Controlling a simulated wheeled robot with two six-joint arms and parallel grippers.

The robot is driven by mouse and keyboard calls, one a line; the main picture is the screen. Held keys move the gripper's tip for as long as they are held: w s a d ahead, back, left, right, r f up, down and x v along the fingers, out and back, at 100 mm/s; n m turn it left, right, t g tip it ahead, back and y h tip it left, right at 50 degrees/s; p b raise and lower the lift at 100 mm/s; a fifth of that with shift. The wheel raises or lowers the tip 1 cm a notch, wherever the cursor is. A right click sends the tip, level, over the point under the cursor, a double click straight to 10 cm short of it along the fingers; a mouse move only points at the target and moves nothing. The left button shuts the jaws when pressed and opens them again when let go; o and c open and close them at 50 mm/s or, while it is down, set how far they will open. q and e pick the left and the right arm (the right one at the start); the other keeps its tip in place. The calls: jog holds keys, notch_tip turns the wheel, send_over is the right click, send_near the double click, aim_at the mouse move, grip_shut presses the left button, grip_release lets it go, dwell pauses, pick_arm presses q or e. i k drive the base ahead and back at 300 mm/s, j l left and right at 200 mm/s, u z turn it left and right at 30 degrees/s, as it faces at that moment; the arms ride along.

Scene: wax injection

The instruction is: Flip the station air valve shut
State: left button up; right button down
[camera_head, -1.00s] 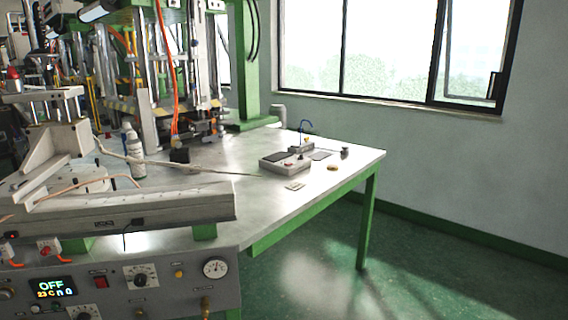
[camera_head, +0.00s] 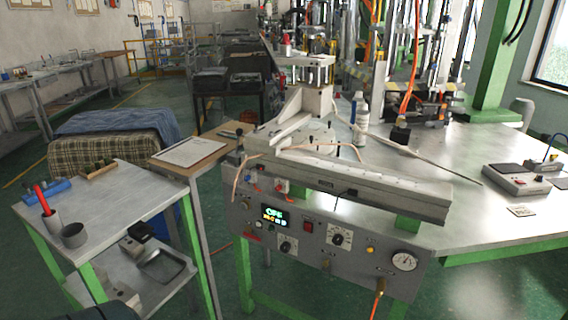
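The wax injection station's grey control panel (camera_head: 325,240) faces me on the front of the bench. It carries a lit display (camera_head: 275,216) reading OFF, a red switch (camera_head: 308,226), black knobs and a round pressure gauge (camera_head: 404,261). A small brass fitting (camera_head: 379,287) hangs below the gauge at the panel's lower right. It may be the air valve, but it is too small to tell its lever's position.
A white-topped cart (camera_head: 115,205) with a cup and a red-handled tool stands at left. A clipboard (camera_head: 188,151) lies on a small table beside the station. The bench top (camera_head: 440,160) extends right, holding a grey scale (camera_head: 515,180). Green floor shows between cart and station.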

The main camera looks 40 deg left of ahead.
aim_at(246, 233)
jog(key=u, duration=1.65)
